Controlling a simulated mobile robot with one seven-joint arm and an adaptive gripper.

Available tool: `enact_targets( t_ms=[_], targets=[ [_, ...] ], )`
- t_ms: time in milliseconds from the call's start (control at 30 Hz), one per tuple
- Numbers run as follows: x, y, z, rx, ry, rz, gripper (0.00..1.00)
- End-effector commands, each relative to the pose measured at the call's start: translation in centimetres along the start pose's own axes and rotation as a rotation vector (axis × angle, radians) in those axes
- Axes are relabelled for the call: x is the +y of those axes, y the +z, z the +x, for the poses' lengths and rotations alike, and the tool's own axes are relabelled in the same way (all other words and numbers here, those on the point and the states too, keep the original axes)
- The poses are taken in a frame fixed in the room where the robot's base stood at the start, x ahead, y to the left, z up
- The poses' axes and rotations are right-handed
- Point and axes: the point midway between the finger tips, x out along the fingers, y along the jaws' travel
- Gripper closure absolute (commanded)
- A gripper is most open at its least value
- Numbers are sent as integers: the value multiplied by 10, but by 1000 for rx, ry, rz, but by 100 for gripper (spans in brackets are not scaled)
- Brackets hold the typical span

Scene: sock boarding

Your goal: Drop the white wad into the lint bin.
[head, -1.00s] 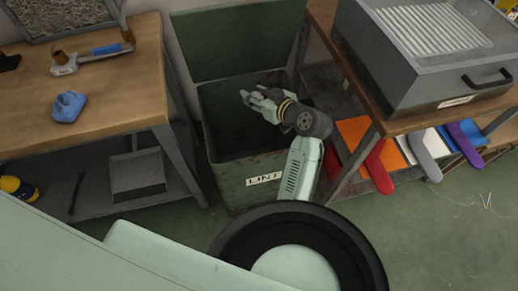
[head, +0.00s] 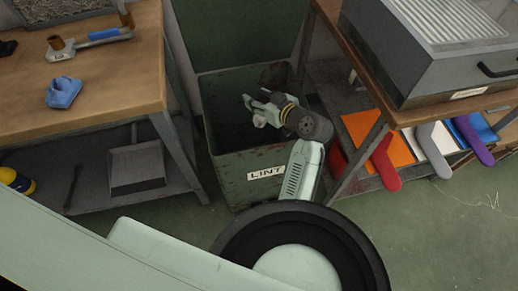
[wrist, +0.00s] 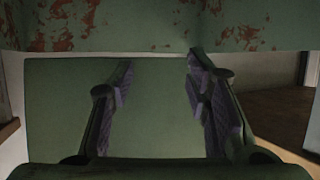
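The lint bin (head: 238,172) is a rusty dark green box with a "LINT" label, standing open between two benches. My gripper (head: 256,106) is over the bin's opening, inside its rim as seen in the head view. In the wrist view my gripper (wrist: 155,100) has its two fingers wide apart with nothing between them. A small whitish lump, which looks like the white wad (head: 260,121), shows just below the fingers in the head view. I cannot tell whether it touches a finger or is clear of it. The wad is not visible in the wrist view.
A wooden bench (head: 95,95) with a blue lump (head: 63,92) stands at left. At right a bench carries a grey metal box (head: 430,60), with coloured sock boards (head: 385,160) on its lower shelf. The bin's raised green back panel (head: 240,35) is behind my gripper.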

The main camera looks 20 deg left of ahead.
Motion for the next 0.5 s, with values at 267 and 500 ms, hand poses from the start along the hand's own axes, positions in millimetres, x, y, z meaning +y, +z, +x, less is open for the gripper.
enact_targets(
  t_ms=[267, 500],
  targets=[
    [0, 0, 0, 0, 0, 0, 40],
    [0, 0, -1, 0, 0, 0, 40]
  ],
)
